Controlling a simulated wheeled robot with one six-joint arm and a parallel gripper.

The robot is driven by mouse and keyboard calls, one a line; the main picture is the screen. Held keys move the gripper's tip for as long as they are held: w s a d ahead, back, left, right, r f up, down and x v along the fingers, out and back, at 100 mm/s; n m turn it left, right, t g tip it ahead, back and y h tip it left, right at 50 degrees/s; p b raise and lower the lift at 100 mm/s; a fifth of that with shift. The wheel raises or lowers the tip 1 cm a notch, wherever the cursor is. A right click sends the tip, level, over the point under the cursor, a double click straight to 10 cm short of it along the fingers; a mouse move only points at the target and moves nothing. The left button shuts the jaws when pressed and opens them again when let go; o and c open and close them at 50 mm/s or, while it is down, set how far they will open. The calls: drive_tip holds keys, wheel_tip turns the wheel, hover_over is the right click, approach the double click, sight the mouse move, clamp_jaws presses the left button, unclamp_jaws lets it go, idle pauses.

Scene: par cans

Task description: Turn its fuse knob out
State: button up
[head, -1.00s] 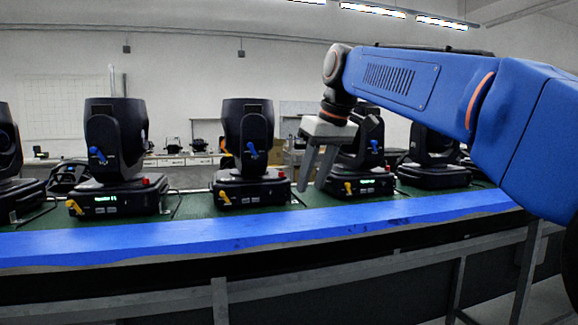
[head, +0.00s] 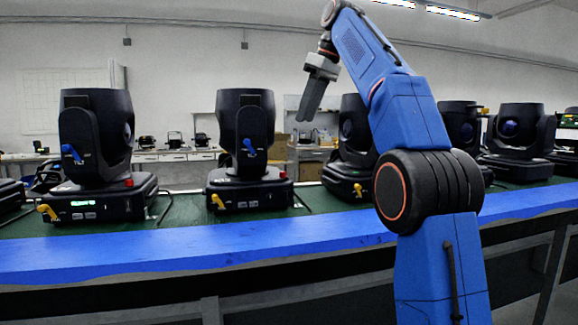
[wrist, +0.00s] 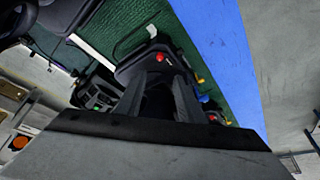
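Several black moving-head lights stand in a row. The middle one (head: 240,150) has an unlit front panel; the left one (head: 95,150) shows a green display. Each of these two has a yellow knob at its base's front left corner, on the middle light (head: 217,202) and left light (head: 48,212). A red knob sits on the middle light's base (head: 283,174); blue levers are on the yokes. Which part is the fuse knob I cannot tell. My gripper (head: 310,105) is raised right of the middle light, empty, fingers apart in the wrist view (wrist: 165,85).
The lights stand on a green bench top (head: 180,212) with a blue front edge (head: 150,245). Black cables lie between the lights. More lights (head: 515,140) stand at the right, partly behind my arm. A wall bench with cabinets is behind.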

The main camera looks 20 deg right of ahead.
sight(287, 178)
drive_tip(key=x, duration=1.7)
drive_tip(key=shift+f, duration=0.15)
clamp_jaws()
